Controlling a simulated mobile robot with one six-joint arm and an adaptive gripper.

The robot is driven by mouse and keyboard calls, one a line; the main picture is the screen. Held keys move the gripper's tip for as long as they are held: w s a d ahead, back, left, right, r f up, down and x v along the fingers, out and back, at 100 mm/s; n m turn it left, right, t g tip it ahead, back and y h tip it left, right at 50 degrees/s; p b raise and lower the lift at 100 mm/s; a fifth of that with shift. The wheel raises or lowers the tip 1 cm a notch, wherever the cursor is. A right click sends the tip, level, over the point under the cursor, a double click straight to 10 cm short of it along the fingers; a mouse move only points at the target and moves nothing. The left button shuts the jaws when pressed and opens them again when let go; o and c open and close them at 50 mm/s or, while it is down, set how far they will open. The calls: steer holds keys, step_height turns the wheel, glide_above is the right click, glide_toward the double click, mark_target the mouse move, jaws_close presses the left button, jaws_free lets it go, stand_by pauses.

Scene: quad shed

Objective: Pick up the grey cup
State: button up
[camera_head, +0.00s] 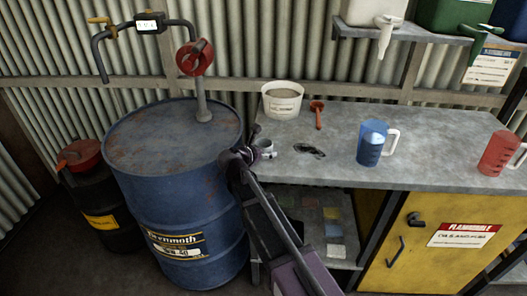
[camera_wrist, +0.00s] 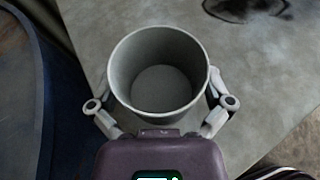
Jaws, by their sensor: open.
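The grey cup (camera_wrist: 158,112) stands upright on the bench in the wrist view, its open mouth facing up and its inside empty. My gripper (camera_wrist: 160,100) is open, with one finger on the left side of the cup and one on the right. The fingertips are partly hidden behind the cup's wall, and I cannot tell whether they touch it. In the head view the cup (camera_head: 266,147) is a small light shape at the bench's left end, partly hidden by my gripper (camera_head: 254,150).
A blue drum (camera_head: 170,210) stands close left of the bench (camera_head: 440,140). A dark stain (camera_head: 309,150), a blue jug (camera_head: 371,145), a red jug (camera_head: 498,154), a white tub (camera_head: 283,101) and an orange tool (camera_head: 318,115) are on the bench. A shelf (camera_head: 410,34) overhangs its back right.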

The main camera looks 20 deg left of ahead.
mark_target(264, 140)
steer(key=c, duration=1)
steer(key=shift+r, duration=0.2)
step_height(264, 140, up, 2)
steer(key=p, duration=0.2)
steer(key=shift+r+p, duration=0.1)
steer(key=shift+p, duration=0.2)
steer(key=shift+r+p, duration=0.85)
steer(key=s+d, duration=0.1)
steer(key=s, duration=1.5)
steer(key=shift+d+r+p, duration=0.25)
steer(key=shift+r+p, duration=0.1)
